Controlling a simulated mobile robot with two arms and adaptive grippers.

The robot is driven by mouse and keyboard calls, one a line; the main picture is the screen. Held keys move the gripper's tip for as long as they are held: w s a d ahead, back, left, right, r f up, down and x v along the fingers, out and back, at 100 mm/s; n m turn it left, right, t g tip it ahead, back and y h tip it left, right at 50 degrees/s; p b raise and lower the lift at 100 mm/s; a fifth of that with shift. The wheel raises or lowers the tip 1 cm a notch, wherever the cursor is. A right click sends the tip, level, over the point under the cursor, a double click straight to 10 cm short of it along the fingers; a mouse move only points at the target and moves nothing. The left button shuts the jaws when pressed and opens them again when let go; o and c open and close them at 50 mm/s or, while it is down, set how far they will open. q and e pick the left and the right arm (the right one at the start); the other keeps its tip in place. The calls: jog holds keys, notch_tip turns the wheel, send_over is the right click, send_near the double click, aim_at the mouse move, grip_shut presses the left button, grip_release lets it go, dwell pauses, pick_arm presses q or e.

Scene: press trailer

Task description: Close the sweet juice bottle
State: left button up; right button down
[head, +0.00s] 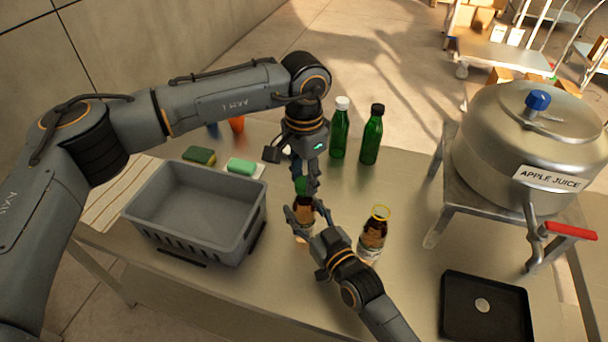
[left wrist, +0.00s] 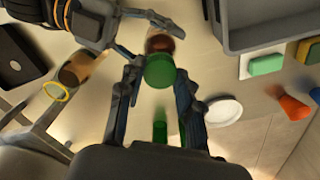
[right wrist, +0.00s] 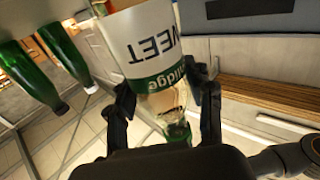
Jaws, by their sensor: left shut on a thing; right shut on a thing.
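The sweet juice bottle (head: 304,228) stands upright on the table, brown inside, and its white label reads "WEET" in the right wrist view (right wrist: 155,45). My right gripper (head: 305,213) is shut around it. A green cap (head: 301,186) is at the bottle's mouth, below my left gripper (head: 312,188), which is shut on it. The cap shows large between the fingers in the left wrist view (left wrist: 159,71), in line with the bottle (left wrist: 160,43). I cannot tell whether it is seated or just above the rim.
Another brown bottle (head: 372,238) with a yellow ring stands to the right. Two green bottles (head: 339,132) (head: 372,138) stand behind. A grey crate (head: 195,250) is left, sponges (head: 200,155) behind it. The juice pot (head: 525,145) and black tray (head: 487,312) are right.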

pick_arm(q)
jog(key=shift+w, duration=0.1)
jog(key=o, duration=0.7)
jog(key=shift+r, duration=2.25)
jog(key=shift+c, duration=0.4)
